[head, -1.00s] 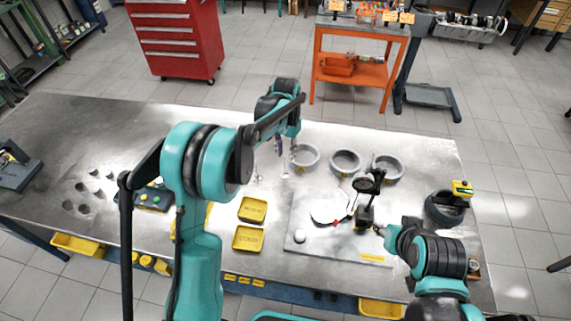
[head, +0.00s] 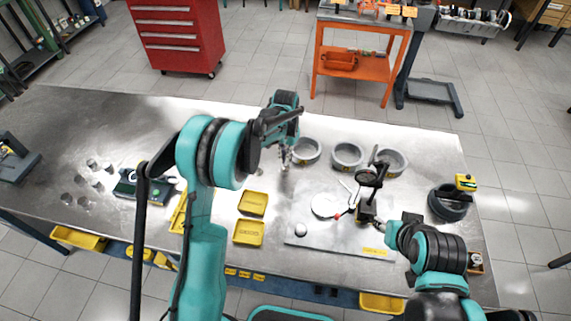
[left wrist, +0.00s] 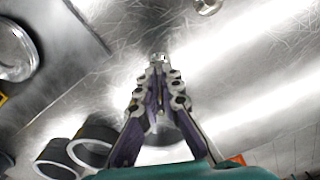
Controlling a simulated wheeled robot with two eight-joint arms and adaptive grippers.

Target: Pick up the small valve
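My left gripper (head: 284,164) points down over the middle of the metal bench (head: 150,115). In the left wrist view its two fingers (left wrist: 160,78) are close together. A small bright metal piece (left wrist: 158,58), perhaps the small valve, shows at their tips. A thin stem-like shape lies between them; whether they grip it is unclear. Another small round metal part (left wrist: 208,5) stands at the top edge of the left wrist view. My right gripper (head: 381,228) is beside the dial gauge stand (head: 368,208); its fingers are too small to read.
Several grey rings (head: 347,156) stand right of the left gripper. Two yellow trays (head: 248,233) lie nearer me. A plate (head: 330,238) carries a white disc and the gauge stand. A dark ring (head: 446,205) sits at the right. The bench's left part has free room.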

